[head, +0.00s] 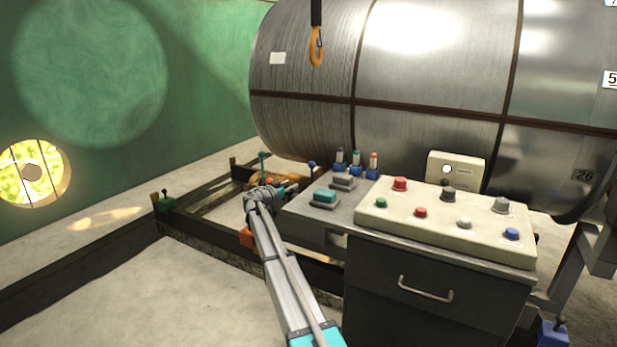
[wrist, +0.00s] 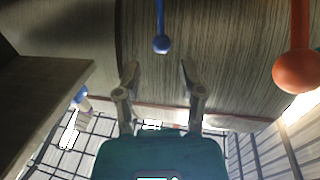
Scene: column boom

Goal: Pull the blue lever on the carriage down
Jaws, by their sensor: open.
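The blue lever shows in the wrist view as a thin blue rod ending in a round blue knob (wrist: 161,43). The knob is beyond my fingertips and roughly centred between them, not held. In the head view, a small blue knob (head: 312,165) stands just left of the console, near the end of my arm. My gripper (wrist: 158,68) is open and empty, its two fingers spread apart. In the head view the gripper (head: 291,187) is small, and its fingers are hard to make out. The carriage is mostly hidden behind my arm and the console.
An orange knob on a rod (wrist: 297,70) is close on the right in the wrist view. The console (head: 440,225) with several coloured buttons stands right of my arm. A large metal drum (head: 430,75) is behind. A hook (head: 317,50) hangs above. Dark rails (head: 90,260) cross the floor.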

